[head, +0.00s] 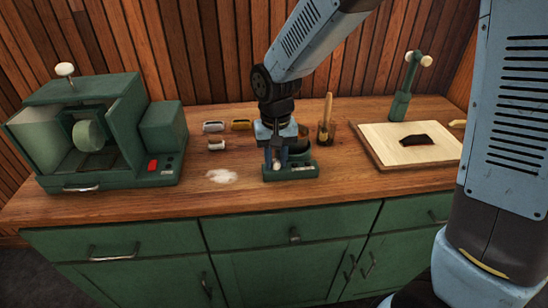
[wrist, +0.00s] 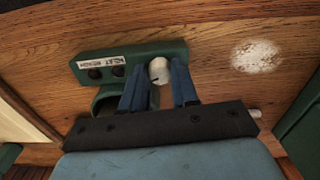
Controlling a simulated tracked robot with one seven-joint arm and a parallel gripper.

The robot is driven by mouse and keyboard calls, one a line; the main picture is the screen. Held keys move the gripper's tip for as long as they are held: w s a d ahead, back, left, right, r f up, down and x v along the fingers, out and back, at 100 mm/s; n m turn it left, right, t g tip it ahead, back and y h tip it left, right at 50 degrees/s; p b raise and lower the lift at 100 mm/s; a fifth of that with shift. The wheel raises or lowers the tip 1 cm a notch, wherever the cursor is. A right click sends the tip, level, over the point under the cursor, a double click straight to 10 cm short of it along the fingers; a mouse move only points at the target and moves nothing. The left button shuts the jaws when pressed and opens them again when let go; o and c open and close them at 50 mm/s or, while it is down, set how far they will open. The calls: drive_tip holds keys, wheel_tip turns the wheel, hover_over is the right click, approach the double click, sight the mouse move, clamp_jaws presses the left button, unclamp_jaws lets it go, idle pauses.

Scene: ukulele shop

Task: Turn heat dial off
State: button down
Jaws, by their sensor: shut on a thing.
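A small green heater unit (head: 303,170) sits near the front of the wooden counter; it also shows in the wrist view (wrist: 170,49). A white label on it reads "HEAT" and a second word I cannot read surely. A round white dial (wrist: 159,70) with a dark mark sits on its front; it also shows in the head view (head: 277,167). My gripper (head: 274,158) reaches down from above, and its blue fingers are on either side of the dial. In the wrist view my gripper (wrist: 160,84) is shut on the dial.
A green machine (head: 110,130) with a red switch stands at left. White powder (head: 222,176) lies beside the heater. Small rollers (head: 213,126) and a cup with a brush (head: 326,130) stand behind. A pale board (head: 385,145) with a dark piece lies at right.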

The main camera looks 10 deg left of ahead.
sight(275, 161)
drive_tip(key=n, duration=0.6)
drive_tip(key=shift+w, duration=0.15)
drive_tip(key=shift+a+n, duration=0.1)
drive_tip(key=shift+n, duration=3.3)
drive_tip(key=c, duration=0.9)
unclamp_jaws()
drive_tip(key=shift+o, duration=0.2)
wheel_tip(275, 161, up, 14)
drive_tip(key=shift+f, duration=0.15)
